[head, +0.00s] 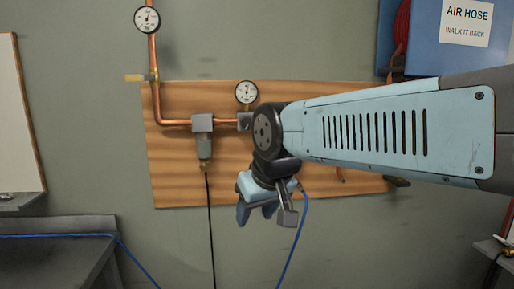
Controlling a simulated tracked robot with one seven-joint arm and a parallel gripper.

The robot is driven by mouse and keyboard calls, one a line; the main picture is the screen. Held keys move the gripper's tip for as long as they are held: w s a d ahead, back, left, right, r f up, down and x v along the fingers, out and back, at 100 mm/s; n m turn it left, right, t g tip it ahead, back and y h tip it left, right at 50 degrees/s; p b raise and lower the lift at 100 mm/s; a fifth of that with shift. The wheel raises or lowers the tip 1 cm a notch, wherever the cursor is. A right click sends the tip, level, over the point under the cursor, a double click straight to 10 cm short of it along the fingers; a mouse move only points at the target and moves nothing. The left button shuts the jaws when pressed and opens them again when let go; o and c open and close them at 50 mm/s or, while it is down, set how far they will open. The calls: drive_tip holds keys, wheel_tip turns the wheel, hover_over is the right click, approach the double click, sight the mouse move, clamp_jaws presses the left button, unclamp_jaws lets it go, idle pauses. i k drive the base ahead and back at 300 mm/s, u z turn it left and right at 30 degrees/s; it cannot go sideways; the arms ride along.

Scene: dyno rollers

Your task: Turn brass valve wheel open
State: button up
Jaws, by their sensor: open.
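No brass valve wheel can be made out in the head view; my arm covers the right part of the wooden board (175,165), where more piping may be hidden. A copper pipe (153,55) comes down the wall and bends right along the board. A small yellow handle or tag (135,77) sits on the upright part of the pipe, near the board's top left corner. My gripper (257,214) hangs pointing down in front of the board's lower middle. It is open, and I see nothing between its fingers.
Gauges (147,19) (246,92) and a grey filter unit (203,145) sit on the piping. A black hose (210,230) and a blue hose (293,245) hang below. A dark bench (60,260) stands lower left, and a blue cabinet (425,45) hangs upper right.

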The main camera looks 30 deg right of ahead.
sight(204, 166)
drive_tip(key=z, duration=1)
drive_tip(key=k, duration=0.45)
drive_tip(key=u, duration=0.45)
